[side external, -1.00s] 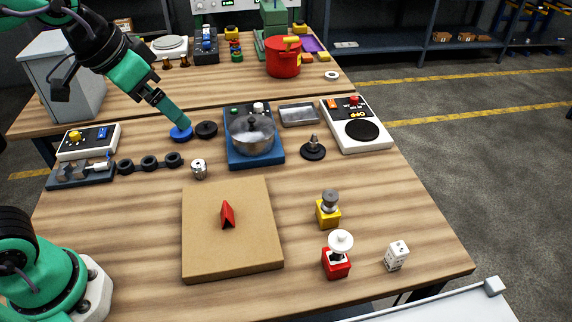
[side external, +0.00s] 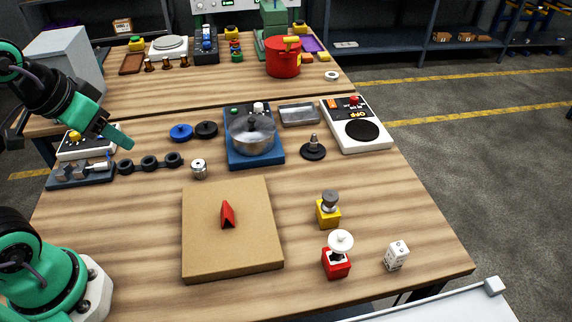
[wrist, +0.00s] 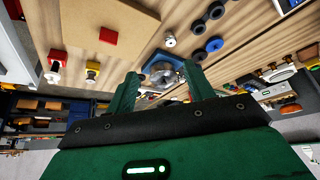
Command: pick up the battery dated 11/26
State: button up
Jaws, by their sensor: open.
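I cannot pick out a battery dated 11/26, and no such date is readable in either view. My gripper (side external: 122,140) is at the left in the side view, raised near the white control box and the bolt tray. In the wrist view its two green fingers (wrist: 163,76) stand apart, open, with nothing held between them. A small silver cylinder-like part (side external: 199,168) stands right of the black rings; I cannot tell what it is. It also shows in the wrist view (wrist: 170,40). A white spotted block (side external: 397,255) stands at the front right.
A tan board (side external: 205,250) with a red wedge (side external: 228,215) lies in front. The blue base (side external: 262,161) bears a lidded metal pot (side external: 252,138). A blue disc (side external: 181,132), black rings (side external: 150,162) and bolt tray (side external: 75,182) lie left. Yellow (side external: 328,216) and red (side external: 336,267) blocks stand right.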

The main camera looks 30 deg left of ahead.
jog(key=w+d+r+m+g, duration=0.2)
jog(key=w+d+r, duration=0.3)
jog(key=w+d, duration=0.45)
jog(key=w+d+m+h, duration=0.1)
jog(key=w+d, duration=0.4)
jog(key=w, duration=0.2)
jog(key=m+g+y, duration=0.1)
jog(key=m+g, duration=0.3)
jog(key=m, duration=0.1)
send_over(396, 248)
jog(key=f, duration=2.1)
jog(key=shift+w+a, duration=0.15)
jog(key=shift+a, duration=0.2)
jog(key=shift+s+d+f, duration=0.2)
jog(key=shift+d+f, duration=0.1)
jog(key=shift+d, duration=0.05)
jog(key=shift+f, duration=1.3)
